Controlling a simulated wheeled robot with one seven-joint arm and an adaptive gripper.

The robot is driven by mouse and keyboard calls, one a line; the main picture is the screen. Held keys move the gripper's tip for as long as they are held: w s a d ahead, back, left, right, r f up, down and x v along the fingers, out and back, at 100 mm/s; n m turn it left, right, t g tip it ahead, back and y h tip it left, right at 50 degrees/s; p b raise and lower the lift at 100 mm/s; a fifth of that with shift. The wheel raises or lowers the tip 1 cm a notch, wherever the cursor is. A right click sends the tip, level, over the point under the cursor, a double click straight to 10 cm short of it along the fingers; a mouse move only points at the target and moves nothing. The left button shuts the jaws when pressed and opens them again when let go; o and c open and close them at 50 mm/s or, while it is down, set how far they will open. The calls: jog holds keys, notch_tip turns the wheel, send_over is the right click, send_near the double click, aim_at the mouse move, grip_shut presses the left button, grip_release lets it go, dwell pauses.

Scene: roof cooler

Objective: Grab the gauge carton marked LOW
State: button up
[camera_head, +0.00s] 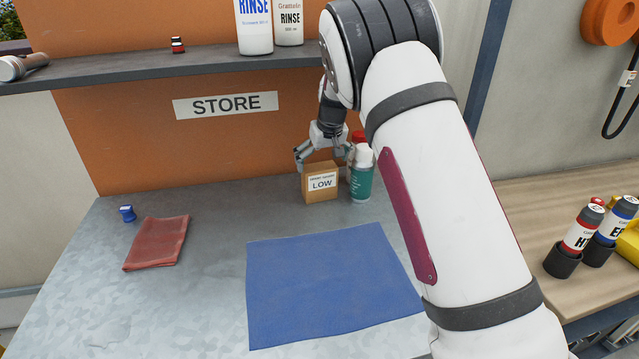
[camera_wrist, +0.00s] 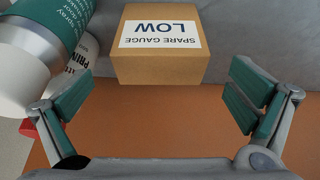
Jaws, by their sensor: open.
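The gauge carton marked LOW (camera_head: 320,189) is a small brown box with a white label, standing on the grey bench near the orange back wall. In the wrist view the carton (camera_wrist: 161,62) shows upside down, ahead of and between my fingertips. My gripper (camera_head: 324,156) is open and empty, just above and behind the carton in the head view. In the wrist view the two teal-padded fingers (camera_wrist: 158,105) are spread wider than the carton.
A teal and white bottle (camera_head: 361,178) stands close to the carton's right; it also shows in the wrist view (camera_wrist: 45,45). A red-capped bottle (camera_head: 357,137) is partly hidden behind it. A blue mat (camera_head: 330,285) lies in front. A red cloth (camera_head: 157,243) lies left. A shelf (camera_head: 140,67) overhangs the back.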

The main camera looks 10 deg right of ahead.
aim_at(320, 167)
jog(key=shift+w, duration=0.3)
jog(key=x, duration=0.5)
jog(key=shift+s, duration=0.1)
jog(key=c, duration=1.3)
